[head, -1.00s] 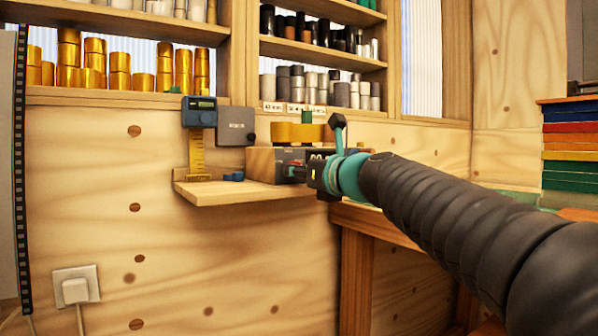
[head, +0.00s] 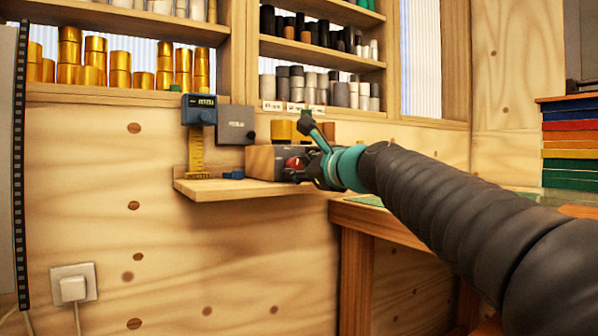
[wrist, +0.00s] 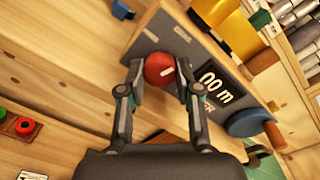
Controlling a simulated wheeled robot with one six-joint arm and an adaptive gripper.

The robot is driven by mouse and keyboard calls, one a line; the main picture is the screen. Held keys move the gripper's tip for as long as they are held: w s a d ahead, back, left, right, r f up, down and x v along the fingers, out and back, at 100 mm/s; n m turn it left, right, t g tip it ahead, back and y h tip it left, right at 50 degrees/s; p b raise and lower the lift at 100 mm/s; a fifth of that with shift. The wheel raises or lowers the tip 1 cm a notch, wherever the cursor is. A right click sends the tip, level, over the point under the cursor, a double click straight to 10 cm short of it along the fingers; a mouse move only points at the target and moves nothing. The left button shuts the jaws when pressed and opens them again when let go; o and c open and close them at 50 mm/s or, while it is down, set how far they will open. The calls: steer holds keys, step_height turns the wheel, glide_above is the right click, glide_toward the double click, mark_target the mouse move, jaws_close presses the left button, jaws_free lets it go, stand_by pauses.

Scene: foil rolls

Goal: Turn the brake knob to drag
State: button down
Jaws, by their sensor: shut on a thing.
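The brake knob (wrist: 159,69) is round and red with a pale pointer mark, on the grey front face of a wood-sided unit (wrist: 200,60). In the wrist view my gripper (wrist: 158,75) has one finger on each side of the knob and is shut on it. The pale mark slants slightly from level in that view. In the head view the red knob (head: 295,163) shows just left of my gripper (head: 318,170). I cannot read a drag label.
The unit stands on a small wooden shelf (head: 225,192) fixed to the wall. A blue gauge (head: 199,108) and a grey box (head: 236,125) are to its left. Gold foil rolls (wrist: 232,35) are above the display. A blue round knob (wrist: 252,122) is nearby.

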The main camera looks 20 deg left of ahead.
steer(key=shift+n+b, duration=0.3)
steer(key=shift+n, duration=1.3)
steer(key=c, duration=0.8)
jaws_free()
steer(key=shift+f, duration=0.1)
